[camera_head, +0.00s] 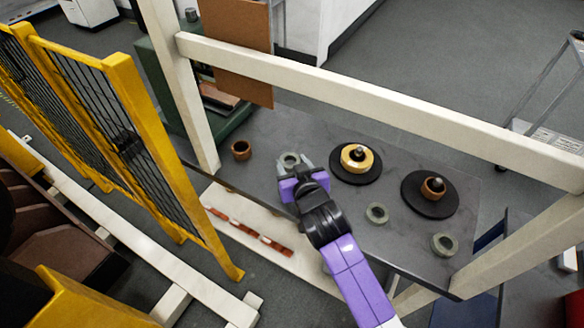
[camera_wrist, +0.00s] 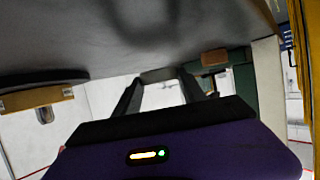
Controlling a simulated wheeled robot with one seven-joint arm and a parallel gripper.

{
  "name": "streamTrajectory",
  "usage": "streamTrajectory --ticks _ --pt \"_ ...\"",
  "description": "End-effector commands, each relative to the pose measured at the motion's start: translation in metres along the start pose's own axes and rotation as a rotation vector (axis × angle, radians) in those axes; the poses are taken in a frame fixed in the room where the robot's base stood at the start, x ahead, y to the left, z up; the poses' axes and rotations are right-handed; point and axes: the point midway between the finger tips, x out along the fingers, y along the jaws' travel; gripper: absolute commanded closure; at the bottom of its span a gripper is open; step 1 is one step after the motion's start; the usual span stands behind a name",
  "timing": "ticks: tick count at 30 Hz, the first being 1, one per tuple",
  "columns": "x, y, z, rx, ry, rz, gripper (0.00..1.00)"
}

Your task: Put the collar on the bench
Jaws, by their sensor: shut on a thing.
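My gripper (camera_head: 291,172) is shut on a grey-green ring-shaped collar (camera_head: 289,159) over the dark grey bench (camera_head: 330,213). In the wrist view my gripper's fingers (camera_wrist: 160,85) close on both sides of the collar (camera_wrist: 160,75), with the bench surface (camera_wrist: 110,40) close by. I cannot tell whether the collar touches the bench. Two similar grey-green rings (camera_head: 377,213) (camera_head: 444,245) lie on the bench to the right. A copper-coloured ring (camera_head: 241,150) lies left of my gripper and also shows in the wrist view (camera_wrist: 213,57).
Right of my gripper, a black disc (camera_head: 338,174) bears a post with a yellow ring (camera_head: 357,162). Another black disc (camera_head: 420,205) bears a copper ring (camera_head: 433,190). A cream frame (camera_head: 380,97) crosses behind the bench. A yellow mesh fence (camera_head: 150,150) stands at left.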

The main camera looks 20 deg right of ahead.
Motion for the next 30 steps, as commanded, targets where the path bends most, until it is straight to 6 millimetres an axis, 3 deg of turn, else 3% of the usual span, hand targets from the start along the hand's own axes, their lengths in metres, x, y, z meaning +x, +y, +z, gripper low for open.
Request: streamTrajectory --ticks 5,16,17,20,30 --pt "0.007 0.000 0.017 0.000 0.001 0.000 1.00" --pt "0.009 0.000 0.021 0.000 0.002 0.000 1.00" --pt "0.009 0.000 0.021 0.000 0.000 0.000 0.50" --pt "0.009 0.000 0.021 0.000 0.000 0.000 0.30" --pt "0.008 0.000 0.019 0.000 0.000 0.000 0.30"
